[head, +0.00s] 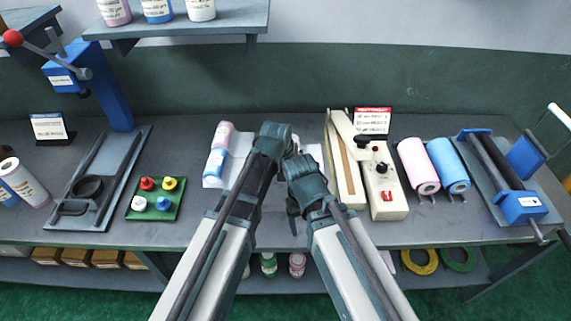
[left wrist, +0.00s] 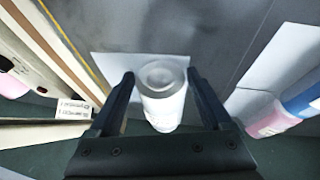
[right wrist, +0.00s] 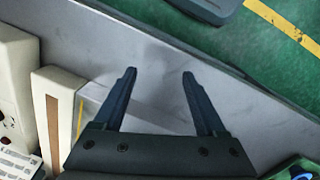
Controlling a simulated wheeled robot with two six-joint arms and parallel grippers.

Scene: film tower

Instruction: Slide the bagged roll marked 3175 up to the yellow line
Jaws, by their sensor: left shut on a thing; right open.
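A pale, whitish roll (left wrist: 162,104) stands between the fingers of my left gripper (left wrist: 160,76), which is shut on it. Its mark cannot be read, so I cannot tell whether it says 3175. A white sheet (left wrist: 112,63) lies under or behind it. The yellow line (left wrist: 77,50) runs along the bench to the left of the roll in the left wrist view, apart from it. It also shows in the right wrist view (right wrist: 80,119). My right gripper (right wrist: 160,75) is open and empty above the bench's front. My arms hide the roll in the head view.
A green tray with colored knobs (head: 157,199) is further left.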

